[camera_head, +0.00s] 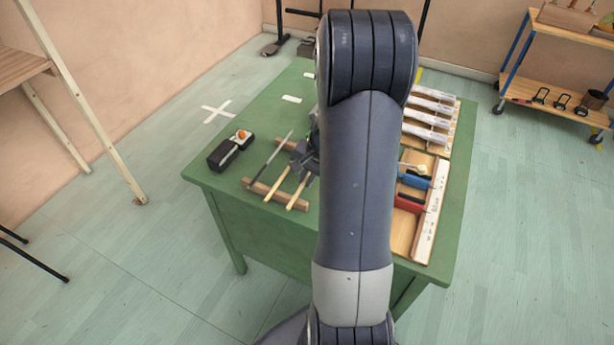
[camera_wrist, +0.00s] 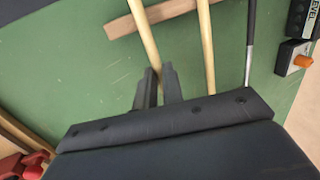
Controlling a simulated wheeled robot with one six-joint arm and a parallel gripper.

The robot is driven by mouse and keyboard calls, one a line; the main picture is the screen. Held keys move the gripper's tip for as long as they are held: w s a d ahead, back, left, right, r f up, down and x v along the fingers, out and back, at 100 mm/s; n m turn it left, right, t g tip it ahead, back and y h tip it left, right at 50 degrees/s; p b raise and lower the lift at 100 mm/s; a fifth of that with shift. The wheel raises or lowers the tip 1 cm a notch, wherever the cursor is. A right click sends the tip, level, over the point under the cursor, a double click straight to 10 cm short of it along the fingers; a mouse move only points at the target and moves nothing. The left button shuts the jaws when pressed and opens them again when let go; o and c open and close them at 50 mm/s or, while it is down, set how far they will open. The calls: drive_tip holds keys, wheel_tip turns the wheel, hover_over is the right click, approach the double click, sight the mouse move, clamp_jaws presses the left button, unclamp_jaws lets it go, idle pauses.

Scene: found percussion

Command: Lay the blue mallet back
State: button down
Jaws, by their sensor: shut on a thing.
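My gripper (camera_head: 304,160) is low over the green table (camera_head: 250,110), partly hidden behind my arm. In the wrist view its fingers (camera_wrist: 159,85) are closed around a pale wooden stick (camera_wrist: 146,38). This looks like the right-hand stick (camera_head: 298,192) in the head view. Its head is hidden, so its colour cannot be told. The stick crosses a wooden rail (camera_wrist: 176,10); whether it touches the rail is unclear. A second wooden stick (camera_wrist: 207,45) and a thin metal beater (camera_wrist: 250,40) lie beside it across the rails. The front rail (camera_head: 262,189) also shows in the head view.
A black box with an orange knob (camera_head: 240,134) stands left of the rails. On the right is a wooden tray (camera_head: 430,225) with a blue piece (camera_head: 413,181) and a red piece (camera_head: 408,204). Pale bars (camera_head: 428,120) lie behind it. The table's left rear is mostly clear.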

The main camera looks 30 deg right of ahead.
drive_tip(key=shift+f+b, duration=0.3)
idle(0.5)
drive_tip(key=c, duration=1.5)
unclamp_jaws()
drive_tip(key=shift+o, duration=0.2)
drive_tip(key=v, duration=1)
drive_tip(key=shift+r, duration=0.4)
drive_tip(key=shift+s+f, duration=0.1)
drive_tip(key=shift+s, duration=0.05)
